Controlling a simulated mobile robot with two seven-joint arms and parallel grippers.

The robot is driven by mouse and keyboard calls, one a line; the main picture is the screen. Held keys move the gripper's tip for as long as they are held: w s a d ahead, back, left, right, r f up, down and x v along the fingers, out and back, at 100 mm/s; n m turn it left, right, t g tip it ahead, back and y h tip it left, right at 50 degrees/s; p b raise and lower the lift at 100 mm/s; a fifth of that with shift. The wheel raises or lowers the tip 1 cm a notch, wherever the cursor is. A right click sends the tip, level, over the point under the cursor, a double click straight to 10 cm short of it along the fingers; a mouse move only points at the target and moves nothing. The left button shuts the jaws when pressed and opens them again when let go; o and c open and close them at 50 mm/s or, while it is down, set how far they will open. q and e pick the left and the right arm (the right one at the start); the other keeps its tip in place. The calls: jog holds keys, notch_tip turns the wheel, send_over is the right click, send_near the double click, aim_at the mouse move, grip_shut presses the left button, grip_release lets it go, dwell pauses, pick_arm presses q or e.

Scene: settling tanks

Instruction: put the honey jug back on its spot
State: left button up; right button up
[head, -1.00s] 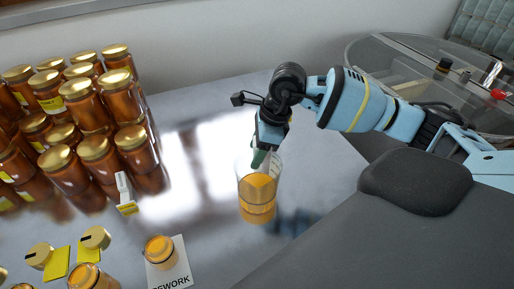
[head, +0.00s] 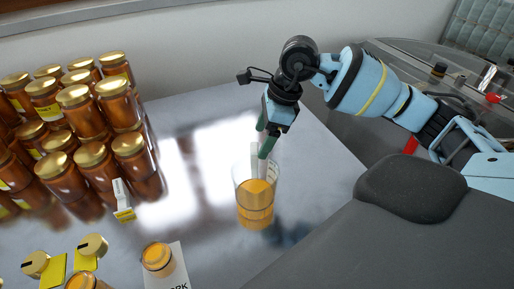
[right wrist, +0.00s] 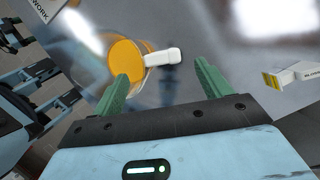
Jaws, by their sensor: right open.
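The honey jug (head: 256,206) is a clear vessel part filled with orange honey. It stands upright on the shiny metal table, its pale handle (head: 254,160) on the side near my gripper. My right gripper (head: 265,143) is open and empty, just above and behind the jug. In the right wrist view, the jug (right wrist: 126,58) and its white handle (right wrist: 163,57) lie beyond and between the open fingers (right wrist: 161,72). No marked spot shows under the jug. My left gripper is not in view.
Stacked amber jars (head: 72,130) with gold lids fill the table's left side. A small white stand (head: 122,200) is left of the jug. A small honey jar (head: 158,259) sits on a labelled card at the front. The table right of the jug is clear.

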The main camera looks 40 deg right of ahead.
jog(key=v, duration=0.5)
